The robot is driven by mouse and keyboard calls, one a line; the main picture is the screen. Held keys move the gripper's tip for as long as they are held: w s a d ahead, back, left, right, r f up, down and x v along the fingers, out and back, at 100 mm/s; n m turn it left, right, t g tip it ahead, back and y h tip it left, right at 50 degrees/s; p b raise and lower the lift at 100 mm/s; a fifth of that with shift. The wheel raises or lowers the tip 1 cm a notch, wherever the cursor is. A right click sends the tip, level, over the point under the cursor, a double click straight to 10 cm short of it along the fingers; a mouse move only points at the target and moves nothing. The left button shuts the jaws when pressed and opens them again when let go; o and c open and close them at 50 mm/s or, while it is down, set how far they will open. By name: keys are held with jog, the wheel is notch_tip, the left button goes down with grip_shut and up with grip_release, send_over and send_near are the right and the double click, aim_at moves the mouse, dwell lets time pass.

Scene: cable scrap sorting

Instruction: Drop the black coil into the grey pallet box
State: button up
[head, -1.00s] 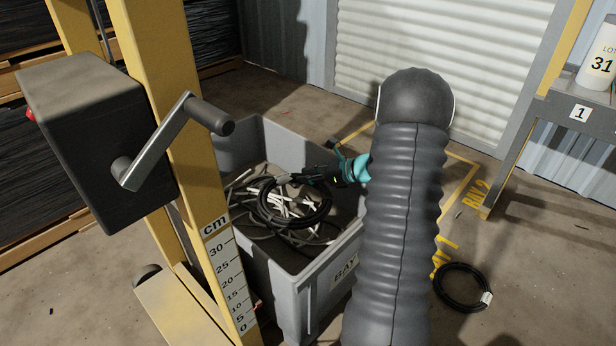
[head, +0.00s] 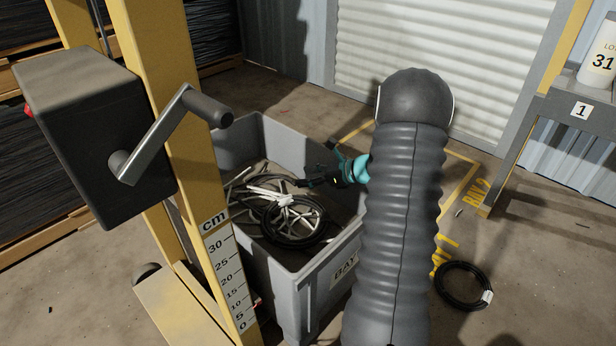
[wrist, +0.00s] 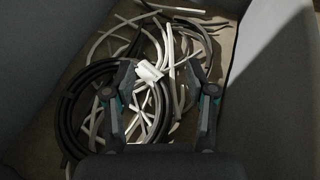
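The black coil (head: 327,229) lies inside the grey pallet box (head: 310,285), on top of white and dark cable scraps. In the wrist view the coil (wrist: 71,118) is on the left, with a white tag on it, and part of it is hidden behind a finger. My gripper (head: 312,181) is above the coil, inside the box's outline. In the wrist view my gripper (wrist: 166,82) has its two fingers spread wide, with nothing held between them.
A second black coil (head: 463,287) with a white tag lies on the floor right of the box. A yellow post (head: 185,150) with a cm scale and crank stands in front left. A grey shelf marked 1 (head: 575,110) stands at the right.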

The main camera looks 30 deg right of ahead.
jog(key=shift+r, duration=0.1)
jog(key=shift+r, duration=0.25)
jog(key=r+p+v, duration=0.1)
jog(key=p+v, duration=0.1)
jog(key=v, duration=1)
jog(key=s+a+r+n+g+h, duration=0.1)
jog(key=s+a+r+n+g, duration=0.2)
jog(key=a, duration=0.4)
jog(key=s+a+r+n+g+h, duration=0.1)
jog(key=s+a+r+n, duration=0.2)
jog(key=a+n, duration=0.25)
jog(key=s+a+r+n+g+h, duration=0.1)
jog(key=s+a+r+n+g, duration=0.2)
jog(key=a, duration=0.4)
jog(key=s+a+r+n+t+h, duration=0.1)
jog(key=s+a+r+n+h, duration=0.1)
jog(key=s+n, duration=0.6)
jog(key=s+a+r+n+t+h, duration=0.1)
jog(key=s+a+r+n+h, duration=0.2)
jog(key=s+n, duration=0.4)
jog(key=shift+s+a+n+t+h, duration=0.4)
jog(key=shift+a+n+h, duration=0.2)
jog(key=shift+a, duration=0.45)
